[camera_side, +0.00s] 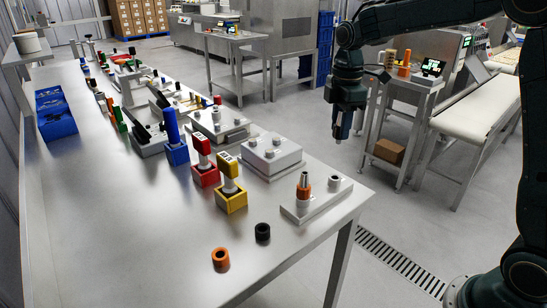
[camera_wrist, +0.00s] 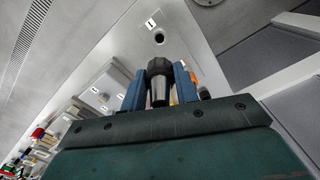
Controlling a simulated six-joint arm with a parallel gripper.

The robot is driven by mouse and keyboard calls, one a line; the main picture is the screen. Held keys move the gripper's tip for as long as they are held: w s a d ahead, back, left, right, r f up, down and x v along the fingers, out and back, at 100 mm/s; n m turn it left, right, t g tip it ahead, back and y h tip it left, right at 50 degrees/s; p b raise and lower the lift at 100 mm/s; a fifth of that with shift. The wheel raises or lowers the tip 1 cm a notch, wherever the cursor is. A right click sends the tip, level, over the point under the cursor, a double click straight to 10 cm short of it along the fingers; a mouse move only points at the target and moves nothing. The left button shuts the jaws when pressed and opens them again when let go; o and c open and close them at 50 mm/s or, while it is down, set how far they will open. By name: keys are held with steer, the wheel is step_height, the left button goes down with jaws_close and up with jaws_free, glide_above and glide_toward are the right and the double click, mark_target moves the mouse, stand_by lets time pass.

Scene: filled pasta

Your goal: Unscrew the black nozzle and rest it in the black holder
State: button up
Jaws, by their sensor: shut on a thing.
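My gripper (camera_side: 340,128) hangs in the air off the table's right edge in the side view. In the wrist view its blue fingers (camera_wrist: 159,72) are shut on the black nozzle (camera_wrist: 159,88), which tapers towards the camera. The black holder (camera_side: 262,232) is a short dark ring near the table's front edge, apart from the gripper. On a white base plate (camera_side: 317,203) stand an orange nozzle (camera_side: 304,187) with a dark tip and a bare white post (camera_side: 334,183). In the wrist view a dark round opening (camera_wrist: 159,39) shows beyond the fingers.
An orange ring holder (camera_side: 220,259) sits left of the black one. Yellow (camera_side: 231,198), red (camera_side: 205,172) and blue (camera_side: 176,150) block-like stands and a white fixture (camera_side: 271,155) are behind. The tabletop (camera_side: 150,240) at front left is clear.

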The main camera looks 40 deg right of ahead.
steer(key=a+n, duration=0.6)
steer(key=a, duration=1.8)
steer(key=shift+s+f, duration=0.1)
steer(key=shift+f, duration=2.6)
steer(key=shift+f+n, duration=0.15)
steer(key=shift+n, duration=0.15)
steer(key=shift+f, duration=2.75)
steer(key=shift+f, duration=1.55)
steer(key=o, duration=1.4)
